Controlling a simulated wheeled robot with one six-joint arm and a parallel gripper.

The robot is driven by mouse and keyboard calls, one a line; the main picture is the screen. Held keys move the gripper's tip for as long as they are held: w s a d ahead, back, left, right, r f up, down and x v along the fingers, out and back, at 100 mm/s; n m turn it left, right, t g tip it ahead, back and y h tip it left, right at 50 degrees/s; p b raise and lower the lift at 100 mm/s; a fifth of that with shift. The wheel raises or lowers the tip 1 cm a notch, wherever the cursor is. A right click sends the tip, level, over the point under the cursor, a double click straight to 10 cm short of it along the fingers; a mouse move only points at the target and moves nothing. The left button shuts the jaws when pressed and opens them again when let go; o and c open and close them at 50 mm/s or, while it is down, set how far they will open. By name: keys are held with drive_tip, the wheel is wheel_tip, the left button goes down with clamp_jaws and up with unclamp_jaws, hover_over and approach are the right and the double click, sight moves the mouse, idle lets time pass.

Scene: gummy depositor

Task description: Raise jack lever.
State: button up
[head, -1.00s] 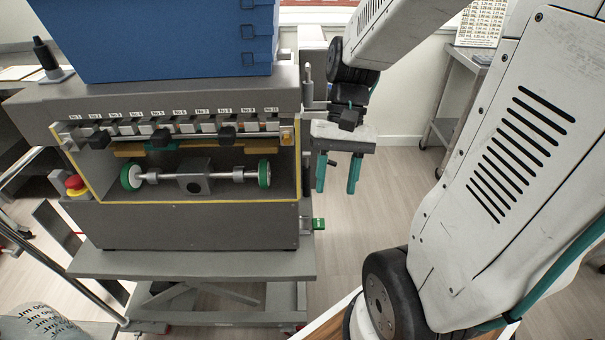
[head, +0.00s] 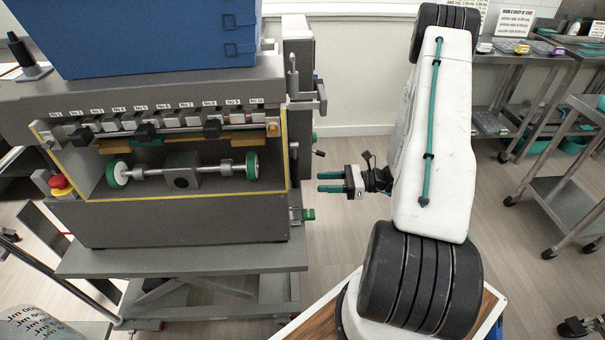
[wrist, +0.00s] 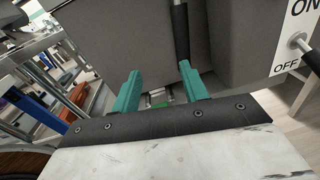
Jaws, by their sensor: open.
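My gripper (head: 320,182) is open and empty at the right side of the grey depositor, its two teal fingers pointing left toward the machine. In the wrist view the open gripper (wrist: 160,68) faces a grey housing. A dark upright rod (wrist: 181,30) shows there beyond the fingers, closer to the right one, apart from both. In the head view a dark lever (head: 321,96) sits high on the machine's right side. A small green part (head: 308,214) juts out lower on that side, below my gripper. I cannot tell for certain which of these is the jack lever.
An ON/OFF toggle switch (wrist: 302,42) is at the right in the wrist view. The depositor (head: 180,225) stands on a grey lift table (head: 180,260). A metal cart (head: 565,200) stands at the right.

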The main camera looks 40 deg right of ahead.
sight(295, 166)
drive_tip(key=w+a, duration=0.1)
drive_tip(key=w, duration=0.1)
drive_tip(key=w+a+m+t, duration=0.1)
drive_tip(key=w, duration=0.2)
drive_tip(key=w+a+t+h, duration=0.1)
drive_tip(key=w, duration=0.1)
drive_tip(key=shift+w+a+m, duration=0.25)
drive_tip(key=shift+m, duration=0.05)
clamp_jaws()
